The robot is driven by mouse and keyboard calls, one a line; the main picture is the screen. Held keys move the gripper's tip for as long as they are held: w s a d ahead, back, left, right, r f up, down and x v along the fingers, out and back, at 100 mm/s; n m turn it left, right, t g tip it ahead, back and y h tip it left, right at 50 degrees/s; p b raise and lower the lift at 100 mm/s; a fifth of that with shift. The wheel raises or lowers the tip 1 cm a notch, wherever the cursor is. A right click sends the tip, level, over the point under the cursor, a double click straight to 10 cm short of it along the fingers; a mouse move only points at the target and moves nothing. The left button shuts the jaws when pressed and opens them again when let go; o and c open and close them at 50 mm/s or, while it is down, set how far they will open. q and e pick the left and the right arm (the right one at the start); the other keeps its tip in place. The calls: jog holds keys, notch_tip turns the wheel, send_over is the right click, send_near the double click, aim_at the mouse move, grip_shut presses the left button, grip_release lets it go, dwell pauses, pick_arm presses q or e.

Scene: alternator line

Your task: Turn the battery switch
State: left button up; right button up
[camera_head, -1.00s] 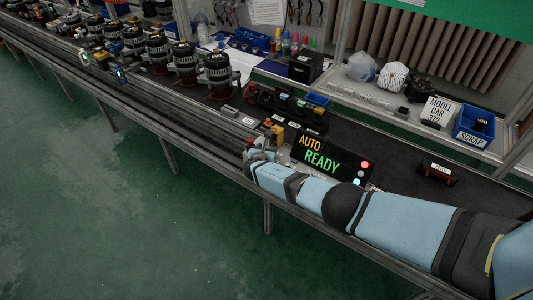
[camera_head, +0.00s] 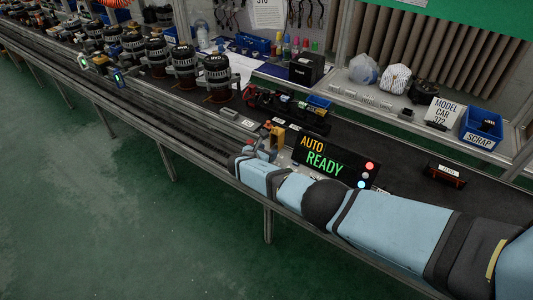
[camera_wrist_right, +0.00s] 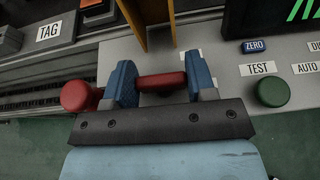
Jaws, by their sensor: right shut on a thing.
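The red handle (camera_wrist_right: 160,82), which looks like the battery switch, lies crosswise between the two blue fingers of my right gripper (camera_wrist_right: 161,86) in the right wrist view. The fingers press on its two ends, and it sits on a light grey panel (camera_wrist_right: 225,60). In the head view my right gripper (camera_head: 262,150) is at the conveyor's near edge, left of the AUTO READY display (camera_head: 322,158); the switch is hidden there. My left gripper is not in view.
In the right wrist view a round red knob (camera_wrist_right: 79,96) stands beside the left finger. A green button (camera_wrist_right: 272,92) and a blue ZERO button (camera_wrist_right: 254,47) are to the right. A yellow-orange upright plate (camera_wrist_right: 134,22) rises just beyond the fingers.

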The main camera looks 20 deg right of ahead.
jog(key=shift+d, duration=0.1)
jog(key=o, duration=0.7)
jog(key=shift+c, duration=0.2)
jog(key=shift+s+a+r+p, duration=0.1)
jog(key=shift+a+r+p, duration=0.1)
jog(key=shift+a+p, duration=0.1)
jog(key=p+v, duration=0.4)
jog(key=v, duration=0.9)
jog(key=shift+p, duration=0.35)
jog(key=shift+s+f, duration=0.1)
jog(key=shift+s, duration=0.1)
